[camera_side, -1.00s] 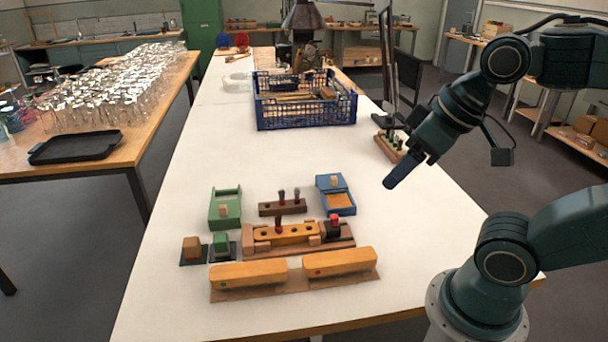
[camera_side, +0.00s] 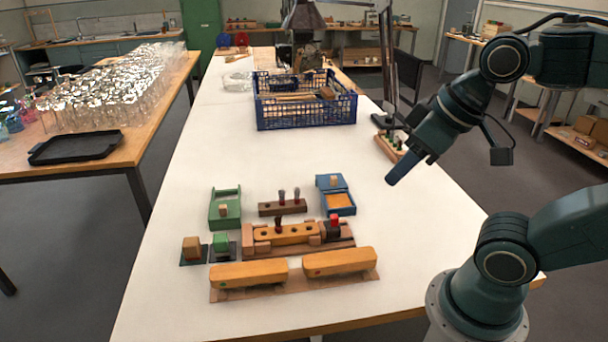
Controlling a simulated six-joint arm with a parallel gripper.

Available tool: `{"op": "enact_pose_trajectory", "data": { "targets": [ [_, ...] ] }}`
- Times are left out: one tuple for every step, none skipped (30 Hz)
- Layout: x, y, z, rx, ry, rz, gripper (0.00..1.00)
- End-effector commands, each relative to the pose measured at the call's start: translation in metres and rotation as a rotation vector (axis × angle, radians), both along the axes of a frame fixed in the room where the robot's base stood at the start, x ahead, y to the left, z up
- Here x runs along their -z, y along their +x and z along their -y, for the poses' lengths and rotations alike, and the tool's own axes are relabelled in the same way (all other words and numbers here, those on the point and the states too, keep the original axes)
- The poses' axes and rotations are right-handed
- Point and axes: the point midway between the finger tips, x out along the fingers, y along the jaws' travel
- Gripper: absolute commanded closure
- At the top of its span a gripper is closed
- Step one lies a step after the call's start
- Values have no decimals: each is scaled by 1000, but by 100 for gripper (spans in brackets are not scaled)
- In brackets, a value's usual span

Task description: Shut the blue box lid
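The blue box (camera_side: 351,195) sits on the white table, at the back right of a group of wooden parts. Its blue lid (camera_side: 323,183) with a small wooden knob is at the far end, and the near part of the box is open, showing an orange-brown inside. My gripper (camera_side: 391,181) is above the table to the right of the box, apart from it, pointing down and left. Its fingers show as one dark blue bar, so their spacing is hidden. I see nothing held in it.
A green box (camera_side: 225,223) with a knob stands to the left. A dark block with pegs (camera_side: 270,209) and a wooden fixture (camera_side: 345,241) lie close to the blue box. Two yellow-orange brush bodies (camera_side: 250,273) lie in front. A blue crate (camera_side: 305,119) stands behind.

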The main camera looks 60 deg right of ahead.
Motion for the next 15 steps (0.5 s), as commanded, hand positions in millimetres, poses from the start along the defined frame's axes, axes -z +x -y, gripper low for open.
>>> {"op": "enact_pose_trajectory", "data": {
  "targets": [
    [-1, 1, 1, 3, 1, -1, 73],
    [-1, 3, 1, 6, 1, -1, 79],
    [-2, 5, 2, 11, 1, -2, 87],
    [-3, 7, 2, 15, 1, -4, 93],
    [-3, 9, 3, 20, 1, -6, 99],
    [-5, 13, 4, 28, 3, -8, 100],
    [-6, 17, 6, 36, 3, -10, 100],
    [-7, 21, 7, 43, 4, -11, 100],
    [-9, 27, 9, 57, 4, -14, 100],
    [-10, 31, 11, 67, 5, -15, 100],
    [-12, 37, 13, 76, 6, -18, 100],
    [-13, 44, 16, 92, 7, -23, 100],
    [-14, 50, 19, 104, 8, -24, 100],
    [-15, 56, 22, 117, 9, -28, 100],
    [-16, 65, 26, 133, 11, -30, 100]
  ]
}}
